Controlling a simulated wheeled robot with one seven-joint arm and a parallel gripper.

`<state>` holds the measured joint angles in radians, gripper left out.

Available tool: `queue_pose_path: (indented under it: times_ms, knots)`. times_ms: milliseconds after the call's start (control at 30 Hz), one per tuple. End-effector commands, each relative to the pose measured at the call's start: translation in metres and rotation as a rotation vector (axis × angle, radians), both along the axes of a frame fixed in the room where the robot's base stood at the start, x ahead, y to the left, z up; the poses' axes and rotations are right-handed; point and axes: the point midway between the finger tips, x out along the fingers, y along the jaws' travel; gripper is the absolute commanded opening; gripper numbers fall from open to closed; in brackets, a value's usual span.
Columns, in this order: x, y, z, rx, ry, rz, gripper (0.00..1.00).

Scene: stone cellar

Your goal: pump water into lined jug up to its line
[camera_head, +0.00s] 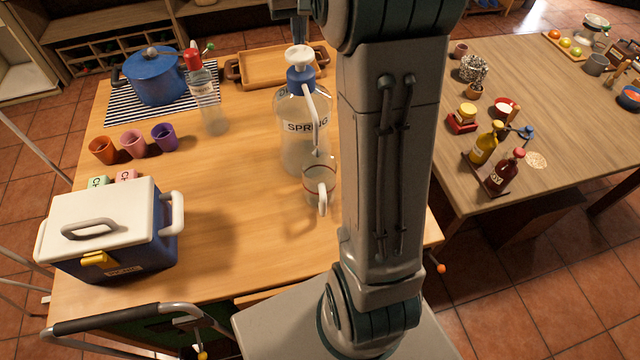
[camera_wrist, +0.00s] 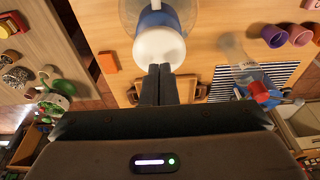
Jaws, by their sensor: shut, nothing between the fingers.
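A clear dispenser bottle labelled SPRING (camera_head: 303,130) stands on the wooden table, with a blue collar, a white pump head (camera_head: 299,56) and a spout bending down to the right. The pump head also shows in the wrist view (camera_wrist: 159,48). A clear glass jug (camera_head: 318,184) with a red line near its top stands under the spout, its handle toward me. I cannot tell its water level. My gripper (camera_wrist: 160,70) is shut and empty, its fingertips at the pump head's edge in the wrist view; I cannot tell whether they touch.
A bottle with a red cap (camera_head: 208,98), a blue pot (camera_head: 155,76), several cups (camera_head: 133,143) and a cooler box (camera_head: 108,232) stand left. A wooden tray (camera_head: 272,68) lies behind the dispenser. The table front between cooler and jug is clear.

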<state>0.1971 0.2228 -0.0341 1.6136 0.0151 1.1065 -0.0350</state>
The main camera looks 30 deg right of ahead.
Motion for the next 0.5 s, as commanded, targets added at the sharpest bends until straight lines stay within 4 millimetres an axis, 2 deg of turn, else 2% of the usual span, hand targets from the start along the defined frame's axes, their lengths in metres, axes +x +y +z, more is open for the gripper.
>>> queue_pose_path:
  times_ms: [367,500]
  knots:
    - [0.0001,0.0,0.0006,0.0,-0.001,0.0,0.0]
    - [0.0001,0.0,0.0074,0.0,-0.002,0.0,0.0]
